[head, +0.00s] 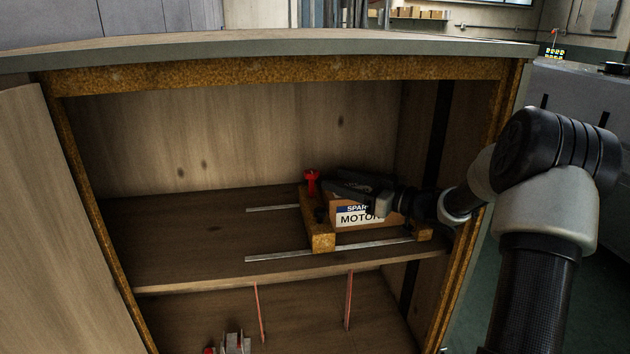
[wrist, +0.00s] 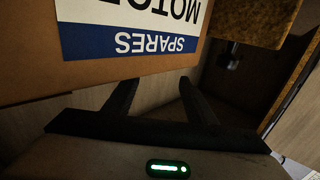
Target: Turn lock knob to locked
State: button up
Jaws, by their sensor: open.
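A red knob (head: 311,182) stands at the back left corner of a wooden tray or carriage (head: 321,243) on the cabinet's shelf. I take it for the lock knob; its setting is too small to read. My gripper (head: 328,188) reaches in from the right above a carton, its tips just right of the knob and seemingly apart from it. In the wrist view my gripper (wrist: 160,95) is open, with nothing between its fingers. No red knob shows there; a dark fitting (wrist: 232,56) sits beside a wooden block.
The carton (head: 362,217) labelled "SPARES MOTOR" lies close under my gripper and fills much of the wrist view (wrist: 120,75). Metal rails (head: 285,256) run along the shelf (head: 180,250). The cabinet's right side wall is close to my arm. The shelf's left part is clear.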

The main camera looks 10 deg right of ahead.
aim_at(317, 174)
jog(key=b+x, duration=0.1)
jog(key=x, duration=0.6)
jog(key=shift+w+a, duration=0.1)
jog(key=shift+a, duration=0.05)
jog(key=c, duration=1)
jog(key=shift+c, duration=0.2)
